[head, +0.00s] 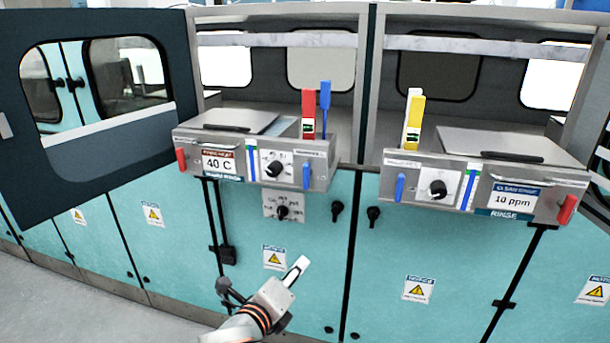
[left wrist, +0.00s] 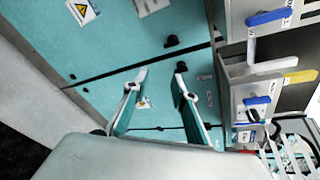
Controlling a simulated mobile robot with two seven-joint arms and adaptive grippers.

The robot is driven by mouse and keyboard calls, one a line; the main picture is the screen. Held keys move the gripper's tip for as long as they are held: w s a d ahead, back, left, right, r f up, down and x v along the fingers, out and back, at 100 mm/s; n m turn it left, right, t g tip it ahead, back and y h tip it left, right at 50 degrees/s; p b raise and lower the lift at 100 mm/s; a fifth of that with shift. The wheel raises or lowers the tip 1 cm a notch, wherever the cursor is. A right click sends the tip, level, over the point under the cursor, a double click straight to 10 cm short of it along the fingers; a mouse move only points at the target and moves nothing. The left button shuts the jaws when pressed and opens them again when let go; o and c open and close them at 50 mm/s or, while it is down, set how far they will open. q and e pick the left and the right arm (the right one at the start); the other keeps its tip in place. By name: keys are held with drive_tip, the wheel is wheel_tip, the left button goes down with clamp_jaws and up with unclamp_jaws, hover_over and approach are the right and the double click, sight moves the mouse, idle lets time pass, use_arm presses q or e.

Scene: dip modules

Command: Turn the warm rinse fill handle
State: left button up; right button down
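The warm rinse module (head: 250,160) is the left steel box on the teal cabinets in the head view, with a 40 C sign. On its front are a red handle (head: 181,161) at the left end, a black knob (head: 273,170) and a blue handle (head: 306,175) at the right, both handles hanging down. Red (head: 308,112) and blue (head: 325,110) levers stand upright behind. The small labels are too blurred to show which is the fill handle. My left gripper (head: 264,273) is below the module, apart from it; in the left wrist view (left wrist: 157,77) its fingers are spread and empty.
The right rinse module (head: 400,168), reading 10 ppm, stands alongside with blue and red handles and a yellow lever (head: 415,120). A small knob panel (head: 284,206) and black door knobs (head: 337,210) are under the left module. An open dark door (head: 90,185) stands at left.

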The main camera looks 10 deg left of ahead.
sight(305, 172)
use_arm(q)
drive_tip(key=w+r+m+t+y+p, duration=0.1)
drive_tip(key=w+r+m+t+p, duration=0.2)
drive_tip(key=r+m, duration=1.2)
drive_tip(key=w+r+n, duration=0.1)
drive_tip(key=w, duration=0.1)
drive_tip(key=w+r+n, duration=0.2)
drive_tip(key=w, duration=0.1)
drive_tip(key=w+r+n, duration=0.1)
drive_tip(key=w, duration=0.2)
drive_tip(key=shift+w+d+r+n, duration=0.1)
drive_tip(key=shift+d+r+n, duration=0.15)
drive_tip(key=shift+n, duration=0.15)
clamp_jaws()
